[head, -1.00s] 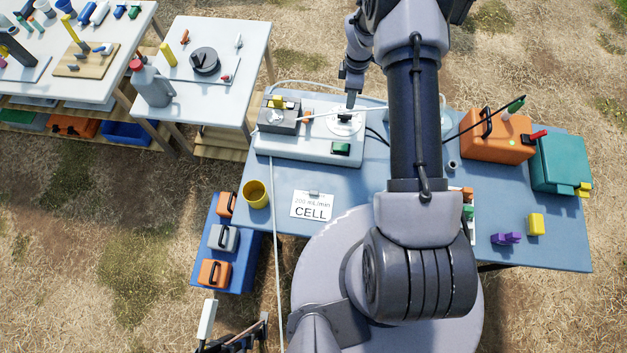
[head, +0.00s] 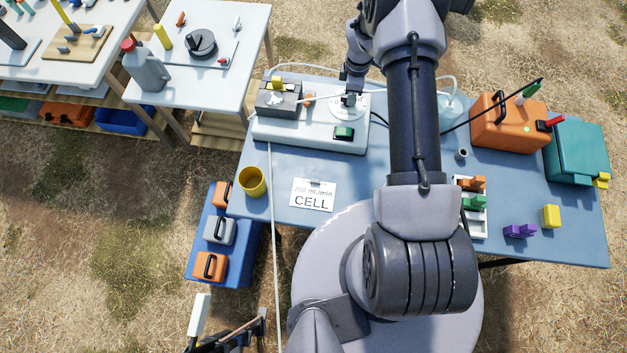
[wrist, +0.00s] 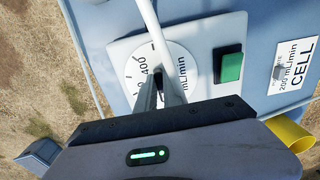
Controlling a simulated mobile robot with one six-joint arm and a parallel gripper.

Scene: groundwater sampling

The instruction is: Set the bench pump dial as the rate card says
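The bench pump (head: 275,130) is a pale box on the blue table with a white round dial (head: 361,107). In the wrist view the dial face (wrist: 135,68) shows "400" and "mL/min"; its knob and pointer are hidden by my fingers. My gripper (head: 349,98) points down at the dial's middle. In the wrist view its dark fingers (wrist: 161,97) stand close together over the dial centre; whether they hold the knob cannot be seen. The rate card (head: 312,195) lies in front of the pump and reads "200 mL/min CELL"; it also shows in the wrist view (wrist: 294,66).
A green button (head: 344,133) sits beside the dial. A pale tube (wrist: 146,25) crosses close to my fingers. A yellow cup (head: 252,182) stands left of the card. An orange case (head: 505,128) and a teal box (head: 577,150) stand at the right.

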